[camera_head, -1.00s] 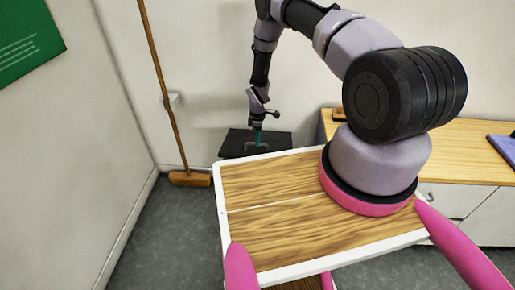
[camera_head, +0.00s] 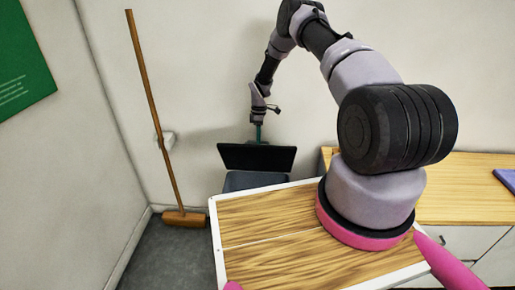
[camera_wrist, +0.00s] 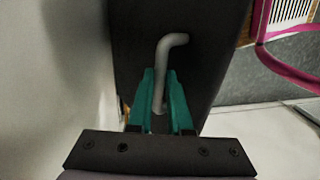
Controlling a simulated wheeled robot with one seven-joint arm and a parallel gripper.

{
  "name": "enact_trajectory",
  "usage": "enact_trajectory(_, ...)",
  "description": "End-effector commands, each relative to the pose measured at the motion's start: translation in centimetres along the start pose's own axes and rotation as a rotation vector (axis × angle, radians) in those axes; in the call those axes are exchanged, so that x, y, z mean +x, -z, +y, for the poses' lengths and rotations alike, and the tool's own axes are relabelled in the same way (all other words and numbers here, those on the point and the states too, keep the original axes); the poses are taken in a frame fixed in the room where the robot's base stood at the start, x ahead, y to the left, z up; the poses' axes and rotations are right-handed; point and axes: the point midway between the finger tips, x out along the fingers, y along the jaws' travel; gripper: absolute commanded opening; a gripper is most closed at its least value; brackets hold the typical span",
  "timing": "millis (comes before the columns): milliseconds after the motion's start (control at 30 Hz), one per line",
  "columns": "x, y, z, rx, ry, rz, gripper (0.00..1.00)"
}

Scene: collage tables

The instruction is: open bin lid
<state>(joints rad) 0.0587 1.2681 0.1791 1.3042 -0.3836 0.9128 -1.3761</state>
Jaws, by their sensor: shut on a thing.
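The bin (camera_head: 262,181) is a grey-blue box standing by the wall behind my wooden platform; only its upper part shows. Its dark lid (camera_head: 240,157) is tilted up, with a gap between it and the bin body. My gripper (camera_head: 258,136) is at the lid's upper edge in the head view. In the wrist view the teal fingers of my gripper (camera_wrist: 159,100) are shut on the grey bent lid handle (camera_wrist: 165,52), against the dark lid (camera_wrist: 205,50). The bin's inside is hidden.
A broom (camera_head: 184,218) leans on the wall left of the bin. A wooden-topped cabinet (camera_head: 462,200) stands at the right with a blue item (camera_head: 508,178) on it. Grey floor is open at the left.

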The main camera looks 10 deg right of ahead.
Motion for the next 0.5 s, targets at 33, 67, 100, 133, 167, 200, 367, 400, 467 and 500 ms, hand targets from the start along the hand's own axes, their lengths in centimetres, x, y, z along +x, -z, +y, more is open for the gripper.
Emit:
enact_trajectory(33, 0.0, -0.3, 0.6, 0.002, -0.001, -0.002, 0.0)
enact_trajectory(67, -0.1, -0.3, 0.8, 0.001, -0.001, -0.003, 0.0)
enact_trajectory(100, -0.2, -0.3, 1.0, 0.001, 0.0, -0.003, 0.0)
enact_trajectory(133, -0.3, -0.3, 1.2, 0.002, 0.001, -0.003, 0.0)
enact_trajectory(167, -0.3, -0.3, 1.3, 0.001, 0.002, -0.004, 0.0)
enact_trajectory(200, -0.4, -0.3, 1.5, 0.001, 0.002, -0.004, 0.0)
enact_trajectory(367, -0.6, -0.4, 1.9, 0.002, 0.004, -0.005, 0.0)
enact_trajectory(400, -0.6, -0.4, 2.0, 0.001, 0.005, -0.005, 0.0)
enact_trajectory(467, -0.6, -0.4, 2.0, 0.001, 0.005, -0.005, 0.0)
enact_trajectory(500, -0.6, -0.4, 2.0, 0.001, 0.005, -0.005, 0.0)
